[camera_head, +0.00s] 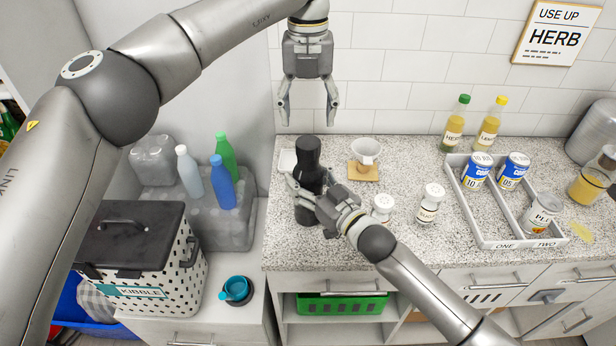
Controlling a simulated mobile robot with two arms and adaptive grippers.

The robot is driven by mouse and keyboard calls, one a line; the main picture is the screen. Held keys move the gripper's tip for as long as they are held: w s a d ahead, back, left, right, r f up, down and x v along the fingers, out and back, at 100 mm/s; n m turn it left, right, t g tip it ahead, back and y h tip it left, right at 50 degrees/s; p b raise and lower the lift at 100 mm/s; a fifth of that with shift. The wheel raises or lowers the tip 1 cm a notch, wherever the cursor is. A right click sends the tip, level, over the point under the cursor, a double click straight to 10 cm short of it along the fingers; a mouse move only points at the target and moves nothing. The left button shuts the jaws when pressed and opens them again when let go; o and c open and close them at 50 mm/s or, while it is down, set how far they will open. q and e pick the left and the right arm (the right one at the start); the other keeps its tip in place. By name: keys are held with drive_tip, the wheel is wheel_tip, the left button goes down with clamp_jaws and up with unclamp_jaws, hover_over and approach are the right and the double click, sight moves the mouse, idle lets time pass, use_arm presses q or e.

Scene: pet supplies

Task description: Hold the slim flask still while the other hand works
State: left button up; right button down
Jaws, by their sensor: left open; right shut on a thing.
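The slim flask (307,158) is a tall black bottle with a rounded cap. It stands upright on the speckled counter near its left end. My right gripper (306,196) is shut around the flask's lower body, and its fingers hide part of it. My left gripper (308,112) hangs above the flask, pointing down, open and empty. Its fingertips are apart from the cap, one to each side in the picture.
A white cup (365,152) on a tan coaster and two small white jars (382,207) stand right of the flask. A white divided tray (503,240) holds several cans. Two bottles (454,127) stand behind it. A spotted kibble bin (150,285) is at left.

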sight(308, 142)
use_arm(q)
drive_tip(key=m, duration=0.5)
drive_tip(key=shift+m, duration=0.4)
drive_tip(key=m, duration=0.4)
drive_tip(key=shift+m, duration=0.3)
drive_tip(key=m, duration=0.4)
drive_tip(key=shift+m, duration=0.3)
drive_tip(key=m, duration=0.4)
drive_tip(key=shift+m, duration=0.4)
drive_tip(key=m, duration=1)
drive_tip(key=shift+m, duration=0.4)
drive_tip(key=m, duration=0.4)
drive_tip(key=shift+m, duration=0.3)
drive_tip(key=m, duration=0.4)
drive_tip(key=shift+m, duration=0.4)
drive_tip(key=shift+f, duration=4)
